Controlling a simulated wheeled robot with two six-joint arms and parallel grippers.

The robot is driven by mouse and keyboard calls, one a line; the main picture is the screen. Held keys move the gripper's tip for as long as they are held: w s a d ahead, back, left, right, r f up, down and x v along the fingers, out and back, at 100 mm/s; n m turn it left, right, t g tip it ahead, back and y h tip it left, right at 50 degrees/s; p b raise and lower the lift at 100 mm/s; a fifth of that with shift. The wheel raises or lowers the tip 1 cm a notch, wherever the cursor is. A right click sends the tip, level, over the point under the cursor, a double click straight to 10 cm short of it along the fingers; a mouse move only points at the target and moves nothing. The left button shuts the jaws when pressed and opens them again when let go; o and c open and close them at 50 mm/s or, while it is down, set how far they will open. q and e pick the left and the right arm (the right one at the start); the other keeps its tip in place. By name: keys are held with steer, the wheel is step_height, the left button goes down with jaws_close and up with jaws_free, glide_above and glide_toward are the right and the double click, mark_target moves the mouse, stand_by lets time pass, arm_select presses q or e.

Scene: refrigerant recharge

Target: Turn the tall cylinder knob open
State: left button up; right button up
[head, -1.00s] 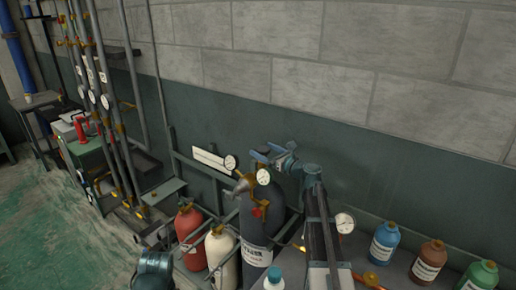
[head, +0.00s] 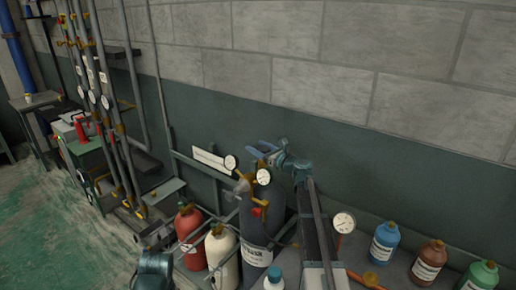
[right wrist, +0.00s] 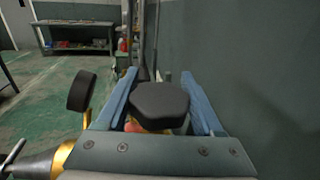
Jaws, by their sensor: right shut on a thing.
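The tall dark grey cylinder (head: 256,232) stands against the wall in the head view, with brass fittings and a gauge (head: 263,177) at its top. My right gripper (head: 263,155) is at the top of this cylinder, reaching in from the right. In the right wrist view a black, rounded knob (right wrist: 160,101) sits between the two blue fingers of my right gripper (right wrist: 160,108), which is shut on it. In the head view the knob is largely hidden by the gripper. My left gripper is not in view.
A red bottle (head: 188,232) and a cream bottle (head: 220,250) stand left of the cylinder. Blue (head: 384,242), brown (head: 428,262) and green (head: 481,275) bottles stand to the right. A second gauge (head: 344,222) is right of my right arm. Pipes (head: 105,100) line the left wall.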

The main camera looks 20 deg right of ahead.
steer(key=c, duration=0.4)
steer(key=shift+n+y, duration=0.3)
steer(key=shift+y, duration=0.2)
steer(key=shift+w+n+g+y, duration=0.1)
steer(key=shift+n+g+y, duration=0.4)
steer(key=shift+y, duration=0.2)
steer(key=n+g+y, duration=0.1)
steer(key=y, duration=0.1)
steer(key=n+g+y, duration=0.1)
steer(key=n+y, duration=0.1)
steer(key=shift+a+g, duration=0.3)
steer(key=shift+g, duration=0.1)
steer(key=shift+s+a+n+g+y, duration=0.15)
steer(key=shift+s+n+g+y, duration=0.1)
steer(key=shift+n+g+y, duration=0.55)
steer(key=shift+s+a+n+g+y, duration=0.2)
steer(key=shift+n+g+y, duration=0.4)
steer(key=shift+g, duration=0.4)
steer(key=shift+s+a+n+g+y, duration=0.1)
steer(key=shift+s+n+g+y, duration=0.15)
steer(key=shift+n+g+y, duration=0.5)
steer(key=shift+g, duration=0.25)
